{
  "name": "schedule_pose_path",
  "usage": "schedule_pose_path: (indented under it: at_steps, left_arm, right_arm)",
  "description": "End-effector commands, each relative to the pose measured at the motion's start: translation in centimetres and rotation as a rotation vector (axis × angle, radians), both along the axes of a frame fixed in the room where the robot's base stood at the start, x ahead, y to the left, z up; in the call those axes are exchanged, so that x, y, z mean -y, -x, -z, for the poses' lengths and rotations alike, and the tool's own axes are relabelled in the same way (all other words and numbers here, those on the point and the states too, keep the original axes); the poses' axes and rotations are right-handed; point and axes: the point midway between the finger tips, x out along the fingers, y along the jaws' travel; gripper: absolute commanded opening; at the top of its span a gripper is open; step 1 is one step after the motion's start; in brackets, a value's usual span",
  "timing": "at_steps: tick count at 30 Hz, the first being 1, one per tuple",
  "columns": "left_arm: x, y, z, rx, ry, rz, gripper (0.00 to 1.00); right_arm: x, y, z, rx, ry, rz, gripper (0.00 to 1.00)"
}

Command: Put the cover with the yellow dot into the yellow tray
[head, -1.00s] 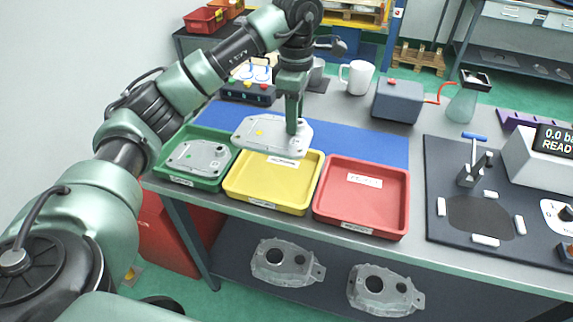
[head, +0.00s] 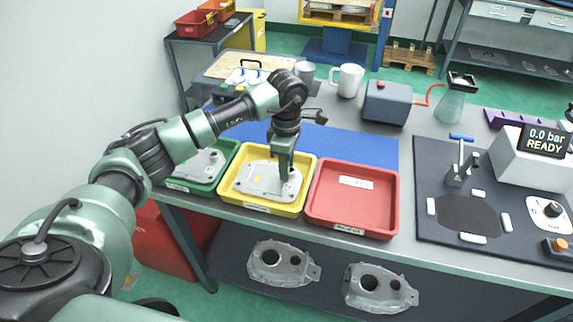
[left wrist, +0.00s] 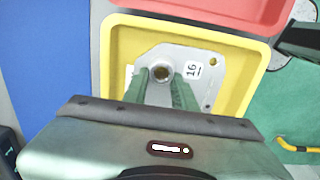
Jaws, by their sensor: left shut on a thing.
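The grey cover with the yellow dot (head: 262,181) is inside the yellow tray (head: 226,186), looking flat and low against the tray floor. I cannot tell whether it touches the floor. My left gripper (head: 284,178) points down at the right part of the cover and is shut on it. In the left wrist view the cover (left wrist: 195,55) shows a "16" label and a hole between the green fingers (left wrist: 162,82). The tray's yellow rim (left wrist: 258,80) surrounds it there. My right gripper is not in view.
A green tray (head: 228,160) with another grey cover (head: 203,163) stands at the left. An empty red tray (head: 345,205) stands at the right. A blue mat (head: 350,146) lies behind. A white mug (head: 348,79) and a grey box (head: 387,102) stand farther back.

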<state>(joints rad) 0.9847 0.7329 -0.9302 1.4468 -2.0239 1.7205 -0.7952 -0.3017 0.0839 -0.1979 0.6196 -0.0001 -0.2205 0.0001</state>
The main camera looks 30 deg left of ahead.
Motion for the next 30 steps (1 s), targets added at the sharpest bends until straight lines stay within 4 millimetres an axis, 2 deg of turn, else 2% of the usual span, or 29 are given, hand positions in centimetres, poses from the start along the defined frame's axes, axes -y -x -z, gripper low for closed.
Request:
schedule_pose_path:
  at_steps: [7,8,9,10,18,21,23,30]
  left_arm:
    - [0.0,0.0,0.4,0.001,0.0,0.0,0.0]
    - [0.0,0.0,0.3,0.0,0.0,0.0,0.35]
    - [0.0,0.0,0.2,0.0,0.0,0.0,0.46]
    - [0.0,0.0,0.2,0.0,0.0,0.0,0.49]
    - [0.0,0.0,0.2,0.0,0.0,-0.001,0.49]
    - [0.0,0.0,-0.4,0.0,0.0,0.0,0.49]
    - [0.0,-0.1,-0.7,0.003,0.0,0.0,0.49]
    - [0.0,-0.1,-5.4,0.006,0.0,0.0,0.49]
  right_arm:
    - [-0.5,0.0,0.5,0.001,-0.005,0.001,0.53]
    - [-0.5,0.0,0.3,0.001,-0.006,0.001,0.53]
    - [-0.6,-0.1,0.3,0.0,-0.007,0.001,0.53]
    - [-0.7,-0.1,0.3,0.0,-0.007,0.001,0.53]
    - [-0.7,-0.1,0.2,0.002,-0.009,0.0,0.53]
    - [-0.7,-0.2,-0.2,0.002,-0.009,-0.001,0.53]
    - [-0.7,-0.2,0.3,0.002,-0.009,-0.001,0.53]
    - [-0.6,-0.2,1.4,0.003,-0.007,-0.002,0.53]
